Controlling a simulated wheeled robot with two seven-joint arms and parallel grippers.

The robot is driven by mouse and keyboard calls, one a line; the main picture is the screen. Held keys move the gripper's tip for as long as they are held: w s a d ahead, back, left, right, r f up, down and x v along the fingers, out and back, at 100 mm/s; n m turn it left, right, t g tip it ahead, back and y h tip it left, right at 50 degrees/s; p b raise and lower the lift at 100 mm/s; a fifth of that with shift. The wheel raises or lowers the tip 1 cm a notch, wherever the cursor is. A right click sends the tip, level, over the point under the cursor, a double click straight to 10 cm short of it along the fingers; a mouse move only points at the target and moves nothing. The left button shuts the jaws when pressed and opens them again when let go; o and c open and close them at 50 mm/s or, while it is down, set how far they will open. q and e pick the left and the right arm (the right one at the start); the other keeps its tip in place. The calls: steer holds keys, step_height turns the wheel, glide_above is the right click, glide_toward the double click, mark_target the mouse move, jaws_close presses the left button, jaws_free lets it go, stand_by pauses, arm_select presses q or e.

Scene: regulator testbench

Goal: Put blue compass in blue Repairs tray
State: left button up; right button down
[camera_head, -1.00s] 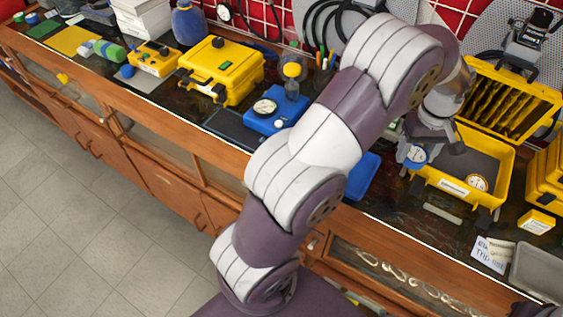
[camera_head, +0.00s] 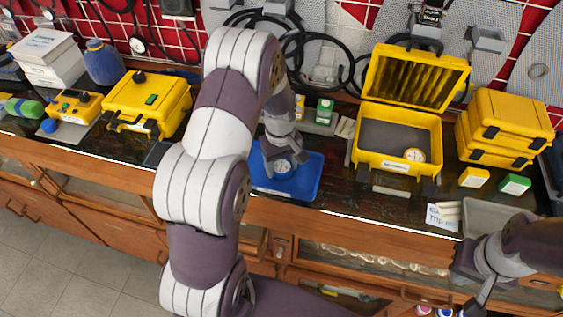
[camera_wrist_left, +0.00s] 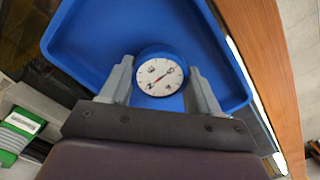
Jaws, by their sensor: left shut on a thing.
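The blue compass (camera_head: 283,167), round with a white dial, is held by my left gripper (camera_head: 281,158) at the blue tray (camera_head: 311,178). In the left wrist view, the fingers of my left gripper (camera_wrist_left: 160,82) stand on either side of the blue compass (camera_wrist_left: 160,75), with the blue tray (camera_wrist_left: 95,28) behind it. The compass lies inside the tray's outline; I cannot tell whether it touches the floor. My arm hides the tray's left part in the head view. My right gripper (camera_head: 474,285) is at the lower right, away from the tray.
An open yellow case (camera_head: 368,164) with a gauge (camera_head: 414,155) inside stands right of the tray. Green-and-white boxes (camera_head: 324,111) stand behind the tray. Closed yellow cases (camera_head: 510,125) and a grey tray (camera_head: 493,216) are further right. The counter's front edge runs close before the blue tray.

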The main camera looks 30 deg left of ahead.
mark_target(280, 164)
arm_select(q)
steer(key=shift+a+f, duration=0.2)
steer(key=shift+a, duration=0.05)
steer(key=shift+f, duration=0.1)
steer(key=o, duration=1.1)
steer(key=shift+d, duration=0.1)
steer(key=shift+c, duration=0.2)
step_height(280, 164, up, 12)
steer(key=b, duration=0.1)
steer(key=s+d+m+t, duration=0.1)
steer(key=s+d+m, duration=0.3)
steer(key=s+m, duration=0.1)
steer(key=s+d+f+m, duration=0.1)
steer(key=s+d+m, duration=0.3)
steer(key=s, duration=0.4)
steer(key=shift+s+d+m+t, duration=0.15)
steer(key=shift+s+m+t, duration=0.2)
steer(key=shift+m, duration=0.45)
